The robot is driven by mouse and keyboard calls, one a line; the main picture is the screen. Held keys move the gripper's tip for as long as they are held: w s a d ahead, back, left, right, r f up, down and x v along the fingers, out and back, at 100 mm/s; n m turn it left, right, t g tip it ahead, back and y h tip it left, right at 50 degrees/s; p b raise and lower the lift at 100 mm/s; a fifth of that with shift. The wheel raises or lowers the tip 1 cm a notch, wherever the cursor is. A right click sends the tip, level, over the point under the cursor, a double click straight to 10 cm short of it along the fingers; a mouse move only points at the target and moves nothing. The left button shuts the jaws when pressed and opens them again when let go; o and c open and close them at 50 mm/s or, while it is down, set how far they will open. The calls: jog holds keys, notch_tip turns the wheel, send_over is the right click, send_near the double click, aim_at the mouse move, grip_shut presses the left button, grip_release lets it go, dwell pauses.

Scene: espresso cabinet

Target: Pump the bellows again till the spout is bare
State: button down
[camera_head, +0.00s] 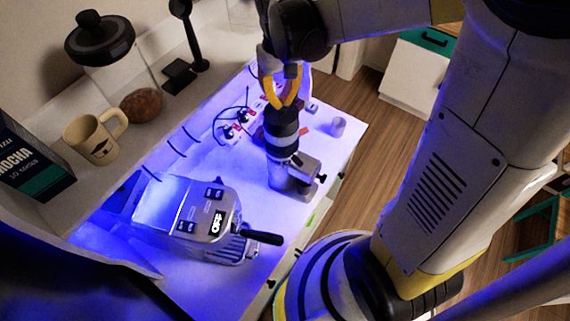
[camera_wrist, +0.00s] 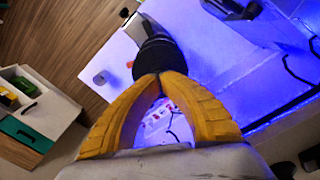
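The black ribbed bellows (camera_head: 282,122), with a pale band below it, tops a silver grinder (camera_head: 282,176) on the lit counter. In the wrist view the dark bellows (camera_wrist: 155,52) lies just beyond my fingertips. My gripper (camera_head: 282,104) is above the bellows with its yellow fingers pointing down. In the wrist view the fingers of my gripper (camera_wrist: 159,76) bow out and meet at the tips, with nothing seen between them. The tips are at or just above the bellows top; I cannot tell whether they touch. The spout and any grounds on it cannot be made out.
A silver espresso machine (camera_head: 190,215) with a black-handled portafilter (camera_head: 262,238) stands nearer. A small cup (camera_head: 338,126) sits near the counter's right edge. Cables and a socket strip (camera_head: 240,122) lie behind. A mug (camera_head: 95,137) and jar (camera_head: 108,62) stand on the shelf.

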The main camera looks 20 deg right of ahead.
jog(key=shift+r+p, duration=1.55)
jog(key=shift+r, duration=1.05)
notch_tip(320, 180, up, 4)
jog(key=shift+f+b, duration=2.6)
jog(key=shift+f, duration=0.7)
jog(key=shift+f+b, duration=1.9)
jog(key=shift+f, duration=0.4)
jog(key=shift+r, duration=0.1)
jog(key=shift+r+p, duration=2.5)
jog(key=shift+r, duration=0.95)
